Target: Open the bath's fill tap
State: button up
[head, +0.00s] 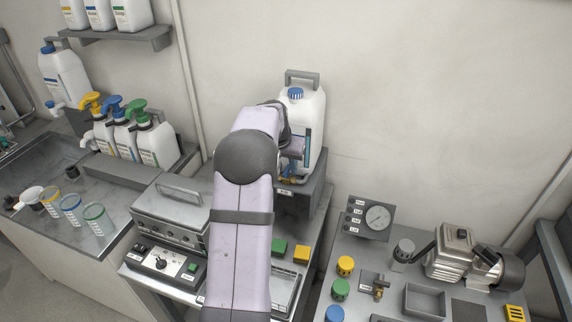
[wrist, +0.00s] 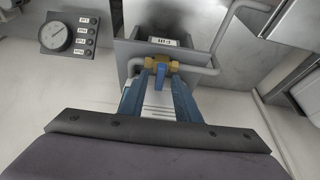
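The tap shows in the wrist view as a brass valve body (wrist: 150,63) with a short blue lever (wrist: 161,74), joined to a grey pipe (wrist: 205,71). It sits in front of a grey box with a small label. My gripper (wrist: 160,83) has two blue fingers, apart, one on each side of the lever. I cannot tell whether either finger touches it.
In the head view a white canister with a blue cap (head: 313,120) stands beside my wrist on a grey stand (head: 318,190). Pump bottles (head: 152,146) stand at left. A gauge panel (head: 368,218) and a compressor (head: 455,255) are at right. A grey pipe bends close beside the tap.

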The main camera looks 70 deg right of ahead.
jog(key=shift+c, duration=0.6)
grip_shut()
jog(key=shift+n, duration=0.3)
jog(key=n, duration=0.1)
jog(key=n+t, duration=0.1)
jog(key=n, duration=0.1)
jog(key=n+t, duration=0.1)
jog(key=shift+s+d, duration=0.1)
jog(key=shift+s, duration=0.2)
jog(key=n, duration=0.2)
jog(key=n+t+y+b, duration=0.1)
jog(key=n, duration=0.2)
jog(key=shift+s+d+n+t+y, duration=0.1)
jog(key=shift+d+n+t+y, duration=0.05)
jog(key=shift+n+t+y, duration=0.15)
jog(key=shift+r, duration=0.1)
jog(key=shift+o, duration=0.6)
grip_release()
